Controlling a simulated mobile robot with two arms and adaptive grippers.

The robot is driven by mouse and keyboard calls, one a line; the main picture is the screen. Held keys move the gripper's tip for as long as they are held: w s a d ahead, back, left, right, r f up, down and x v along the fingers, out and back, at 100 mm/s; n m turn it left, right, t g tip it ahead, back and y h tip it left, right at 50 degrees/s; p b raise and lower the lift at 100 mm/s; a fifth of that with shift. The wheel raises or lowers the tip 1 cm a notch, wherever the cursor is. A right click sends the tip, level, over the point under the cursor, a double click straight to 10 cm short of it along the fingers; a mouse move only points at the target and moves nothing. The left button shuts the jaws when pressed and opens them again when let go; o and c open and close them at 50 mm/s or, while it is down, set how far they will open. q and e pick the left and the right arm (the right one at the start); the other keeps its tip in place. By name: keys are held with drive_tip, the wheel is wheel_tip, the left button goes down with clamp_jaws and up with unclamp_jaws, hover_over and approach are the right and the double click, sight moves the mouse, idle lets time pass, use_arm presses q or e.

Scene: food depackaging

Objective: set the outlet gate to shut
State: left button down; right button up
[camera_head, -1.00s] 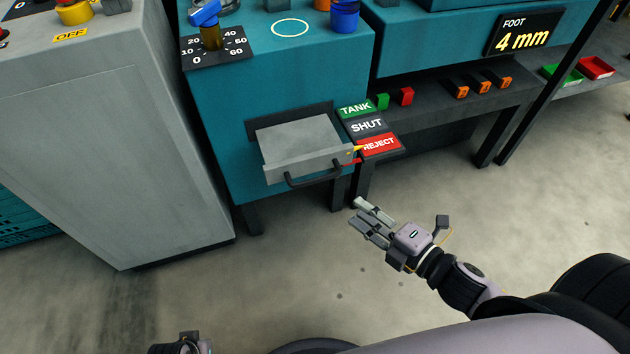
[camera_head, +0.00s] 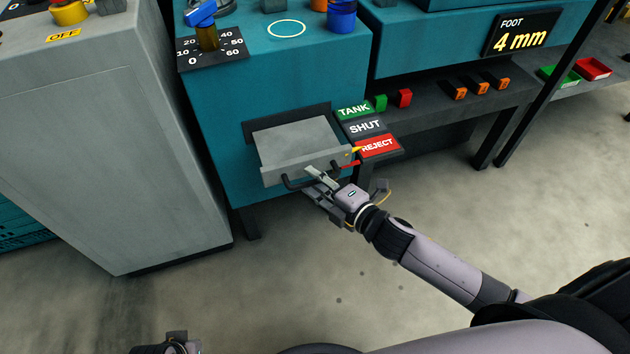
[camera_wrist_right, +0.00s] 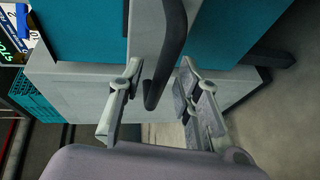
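The outlet gate (camera_head: 297,140) is a grey drawer-like block with a dark bar handle (camera_head: 290,184) on its front. A yellow pointer at its right side is beside the red REJECT label (camera_head: 377,146), below the SHUT label (camera_head: 366,127) and the TANK label (camera_head: 354,111). My right gripper (camera_head: 312,181) is at the right part of the handle. In the right wrist view its fingers (camera_wrist_right: 160,92) are apart, with the handle (camera_wrist_right: 172,50) between them and a visible gap. My left gripper (camera_head: 178,346) shows only partly at the bottom edge; its fingers are unclear.
A teal machine (camera_head: 275,78) carries the gate. A grey cabinet (camera_head: 95,130) stands to the left. A dark shelf (camera_head: 450,110) with small coloured blocks lies to the right of the labels. The floor (camera_head: 450,200) in front is clear.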

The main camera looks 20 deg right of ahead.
drive_tip(key=shift+w, duration=0.1)
clamp_jaws()
idle(0.4)
idle(0.5)
